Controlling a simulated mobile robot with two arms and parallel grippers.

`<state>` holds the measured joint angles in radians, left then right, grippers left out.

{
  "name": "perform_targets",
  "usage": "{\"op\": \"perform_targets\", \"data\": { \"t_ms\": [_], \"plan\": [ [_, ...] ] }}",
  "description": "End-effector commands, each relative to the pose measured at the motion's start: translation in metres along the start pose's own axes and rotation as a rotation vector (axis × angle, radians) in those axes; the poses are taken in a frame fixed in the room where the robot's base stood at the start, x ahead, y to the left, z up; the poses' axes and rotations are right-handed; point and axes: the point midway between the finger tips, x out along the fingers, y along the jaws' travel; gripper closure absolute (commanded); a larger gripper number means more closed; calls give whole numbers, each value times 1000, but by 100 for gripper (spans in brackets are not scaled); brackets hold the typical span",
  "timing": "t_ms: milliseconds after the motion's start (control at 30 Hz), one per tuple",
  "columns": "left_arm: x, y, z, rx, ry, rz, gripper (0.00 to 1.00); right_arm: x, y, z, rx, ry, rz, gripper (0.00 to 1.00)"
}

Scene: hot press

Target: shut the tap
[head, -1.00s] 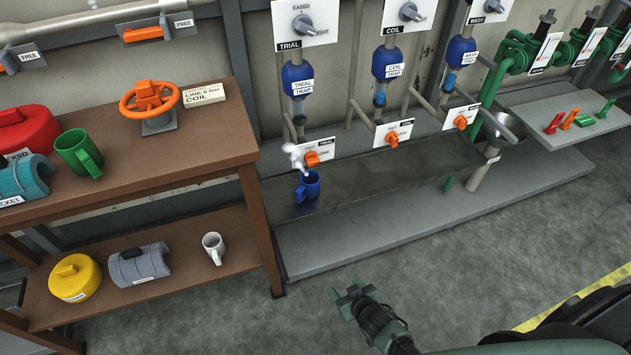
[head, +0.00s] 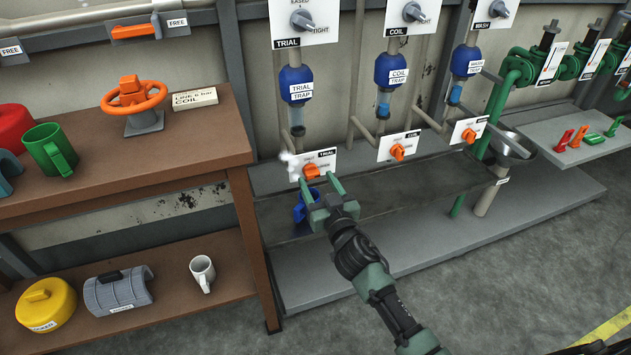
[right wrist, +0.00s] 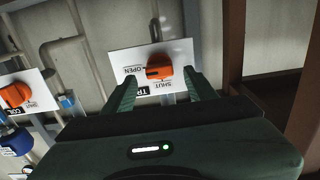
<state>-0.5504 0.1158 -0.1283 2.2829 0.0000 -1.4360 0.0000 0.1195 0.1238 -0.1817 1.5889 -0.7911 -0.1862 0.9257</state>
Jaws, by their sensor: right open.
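The orange tap knob (head: 312,171) sits on the white TRIAL plate (head: 328,158), with white vapour at its left. In the right wrist view the knob (right wrist: 158,66) has a dark mark at its left side, toward the word OPEN; the word SHUT is below it. My right gripper (head: 320,184) is open and empty just in front of the knob. In the right wrist view its fingers (right wrist: 160,80) stand on either side of the knob's lower part; contact cannot be told. A blue mug (head: 299,208) stands below the tap, partly hidden by the gripper. My left gripper is not in view.
Similar orange knobs stand at right on the COIL plate (head: 397,152) and the WASH plate (head: 469,136). A brown shelf (head: 245,215) with an orange handwheel (head: 134,97) and a green mug (head: 50,150) stands at left. The floor in front is free.

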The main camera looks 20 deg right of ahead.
Motion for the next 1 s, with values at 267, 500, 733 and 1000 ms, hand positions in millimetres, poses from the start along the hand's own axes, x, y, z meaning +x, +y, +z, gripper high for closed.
{"op": "perform_targets", "data": {
  "t_ms": [267,500,733,1000],
  "plan": [
    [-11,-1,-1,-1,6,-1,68,19,0,1,0,-2,0,43],
    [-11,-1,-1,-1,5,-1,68,19,0,1,0,-2,0,54],
    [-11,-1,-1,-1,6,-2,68,19,0,1,0,-2,0,100],
    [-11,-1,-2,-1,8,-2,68,18,0,1,-38,-2,0,100]
  ]
}}
